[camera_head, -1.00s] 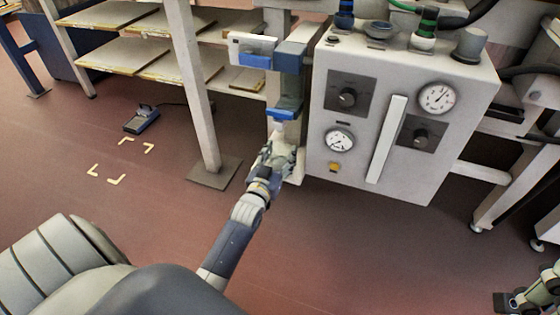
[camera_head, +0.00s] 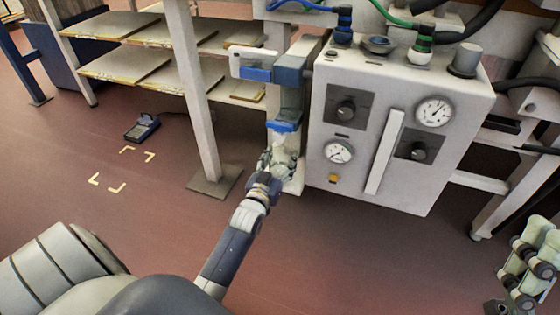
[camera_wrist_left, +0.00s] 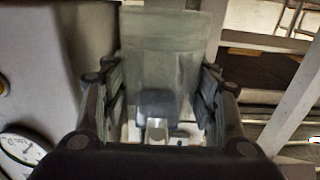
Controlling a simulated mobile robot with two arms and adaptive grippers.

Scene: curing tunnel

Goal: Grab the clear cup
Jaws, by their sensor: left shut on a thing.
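A clear cup (camera_wrist_left: 165,55) stands upright between the fingers of my left gripper (camera_wrist_left: 160,100) in the left wrist view. The fingers close on it from both sides, so the gripper is shut on the cup. In the head view my left gripper (camera_head: 275,163) is below the blue part of a filter-like unit, beside the grey control box. There the cup (camera_head: 279,142) is small and mostly hidden by the fingers. What looks like my right gripper (camera_head: 528,268) is at the lower right edge, partly cut off; I cannot tell its opening.
The grey control box (camera_head: 358,195) with gauges and knobs is just right of my left gripper. The blue-and-grey unit (camera_head: 288,85) is above it. A white post (camera_head: 203,110) and shelves (camera_head: 135,65) are left. A foot pedal (camera_head: 142,127) lies on open floor.

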